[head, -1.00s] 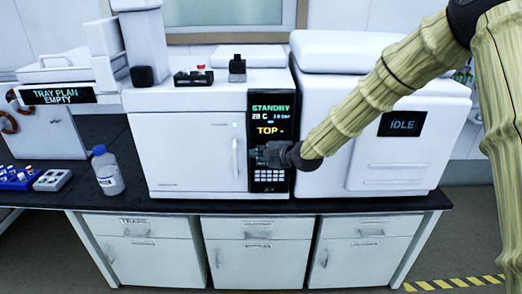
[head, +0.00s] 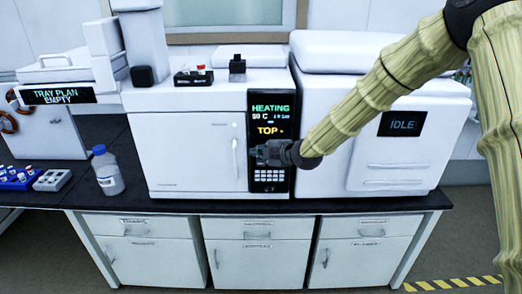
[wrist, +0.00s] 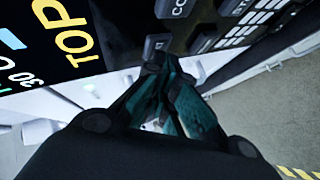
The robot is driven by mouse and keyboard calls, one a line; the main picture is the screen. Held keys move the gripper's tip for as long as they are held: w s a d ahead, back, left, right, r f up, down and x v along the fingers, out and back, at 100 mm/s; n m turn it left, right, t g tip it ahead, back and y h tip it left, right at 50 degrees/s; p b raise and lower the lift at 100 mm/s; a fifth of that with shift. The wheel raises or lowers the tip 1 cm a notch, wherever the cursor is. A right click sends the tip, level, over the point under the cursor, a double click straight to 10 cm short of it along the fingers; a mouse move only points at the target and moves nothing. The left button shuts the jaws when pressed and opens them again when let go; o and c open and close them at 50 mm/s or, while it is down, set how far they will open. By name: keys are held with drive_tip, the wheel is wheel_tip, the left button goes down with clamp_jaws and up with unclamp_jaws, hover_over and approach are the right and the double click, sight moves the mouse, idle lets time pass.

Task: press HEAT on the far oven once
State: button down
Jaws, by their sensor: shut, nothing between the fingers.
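The white oven (head: 185,150) stands on the black bench with a dark control panel (head: 269,122) on its right side. Its display reads HEATING, a temperature that looks like 30 C in the wrist view, and TOP in yellow. My gripper (head: 259,153) is shut and empty, with its tips at the panel's upper keys, just below the display. In the wrist view, my gripper tips (wrist: 158,62) are at a dark key (wrist: 156,44) beside a key starting "CO" (wrist: 180,8). The tips partly hide that key, and its label is unreadable. I cannot tell whether they still touch it.
A white unit reading IDLE (head: 402,124) stands close on the right. A clear bottle with a blue cap (head: 107,172), a grey rack (head: 52,180) and a blue vial rack (head: 18,178) stand at left. A sign (head: 62,95) reads TRAY PLAN EMPTY.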

drive_tip(key=shift+s, duration=0.2)
drive_tip(key=shift+s+b, duration=0.3)
drive_tip(key=shift+s, duration=0.4)
drive_tip(key=s+b, duration=0.1)
drive_tip(key=s, duration=0.4)
idle(0.6)
idle(0.4)
